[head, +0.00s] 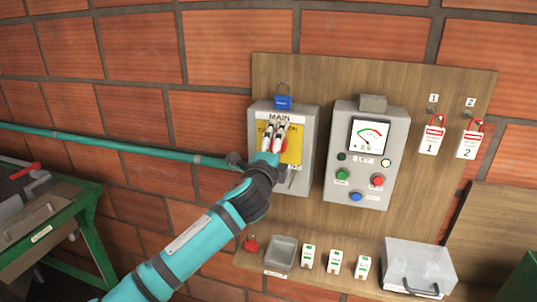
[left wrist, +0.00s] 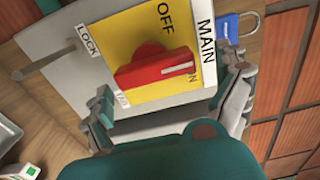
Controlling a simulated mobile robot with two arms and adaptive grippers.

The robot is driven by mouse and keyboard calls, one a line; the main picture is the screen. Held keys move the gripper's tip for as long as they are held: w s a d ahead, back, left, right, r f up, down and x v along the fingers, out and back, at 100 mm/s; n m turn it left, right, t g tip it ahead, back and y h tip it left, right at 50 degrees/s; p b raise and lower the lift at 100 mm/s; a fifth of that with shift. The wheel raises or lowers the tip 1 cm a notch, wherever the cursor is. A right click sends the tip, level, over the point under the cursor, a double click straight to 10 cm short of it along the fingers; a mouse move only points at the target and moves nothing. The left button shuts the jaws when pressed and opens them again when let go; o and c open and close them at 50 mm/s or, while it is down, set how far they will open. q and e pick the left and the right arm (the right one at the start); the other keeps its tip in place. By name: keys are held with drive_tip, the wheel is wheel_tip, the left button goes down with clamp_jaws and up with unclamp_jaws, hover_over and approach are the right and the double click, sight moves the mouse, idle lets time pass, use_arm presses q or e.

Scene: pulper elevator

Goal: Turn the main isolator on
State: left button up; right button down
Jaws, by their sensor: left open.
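The main isolator (head: 311,125) is a grey box with a yellow plate marked MAIN on the wooden board. Its red rotary handle (left wrist: 155,67) shows clearly in the left wrist view on the yellow plate (left wrist: 140,30), with OFF and a partly hidden ON beside it. The handle's white line points toward MAIN. In the head view my gripper mostly covers the handle. My left gripper (head: 272,132) is open in front of the plate. In the left wrist view its fingers (left wrist: 172,82) stand either side of the handle; I cannot tell if they touch it. My right gripper is out of view.
A blue padlock (head: 283,101) hangs at the isolator's top. A control box (head: 337,185) with a meter and buttons stands close right.

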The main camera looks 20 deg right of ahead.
use_arm(q)
drive_tip(key=v, duration=1.3)
drive_tip(key=shift+a, duration=0.25)
drive_tip(key=shift+s, duration=0.15)
